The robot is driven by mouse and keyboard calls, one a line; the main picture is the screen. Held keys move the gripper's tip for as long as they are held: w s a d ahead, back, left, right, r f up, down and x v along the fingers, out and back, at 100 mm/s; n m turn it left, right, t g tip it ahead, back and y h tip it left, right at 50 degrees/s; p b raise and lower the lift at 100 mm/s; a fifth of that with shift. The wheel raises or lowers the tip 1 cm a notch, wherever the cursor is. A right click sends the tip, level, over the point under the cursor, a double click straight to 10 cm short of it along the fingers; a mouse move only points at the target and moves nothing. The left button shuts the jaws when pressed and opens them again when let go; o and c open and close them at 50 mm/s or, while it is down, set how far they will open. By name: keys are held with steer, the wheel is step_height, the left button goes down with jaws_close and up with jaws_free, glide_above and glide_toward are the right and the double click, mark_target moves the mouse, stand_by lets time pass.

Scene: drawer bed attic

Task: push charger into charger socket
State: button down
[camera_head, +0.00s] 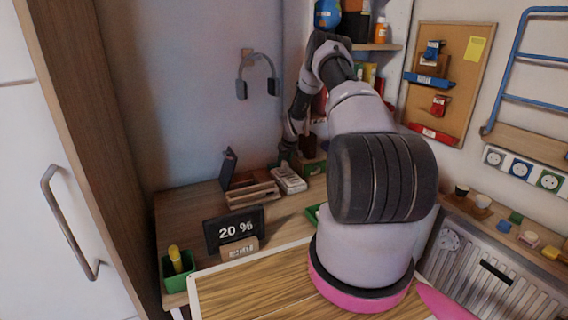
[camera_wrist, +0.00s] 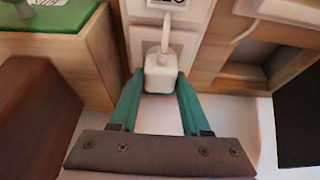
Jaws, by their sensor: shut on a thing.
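In the wrist view my gripper (camera_wrist: 159,82) has two green fingers closed on the sides of a small white charger (camera_wrist: 160,74). A pale cord or stem rises from the charger toward the top. A white panel with grey recessed faces (camera_wrist: 188,18) lies directly behind and around the charger. It looks like a socket strip, and I cannot tell whether the charger touches it or is inserted. In the head view a white strip (camera_head: 289,180) lies on the desk just below my arm's end. My fingers and the charger are not clearly visible there.
Wooden box-like pieces (camera_wrist: 85,57) stand close on the left of my fingers, and a wooden holder (camera_wrist: 272,48) on the right. On the desk are a wooden rack (camera_head: 252,187), a display reading 20 % (camera_head: 234,230) and a green cup (camera_head: 178,270). Wall sockets (camera_head: 521,168) are at right.

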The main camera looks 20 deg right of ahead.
steer(key=shift+f, duration=0.55)
steer(key=shift+c, duration=1.5)
jaws_free()
steer(key=v, duration=1)
steer(key=shift+r, duration=0.4)
steer(key=shift+s, duration=0.15)
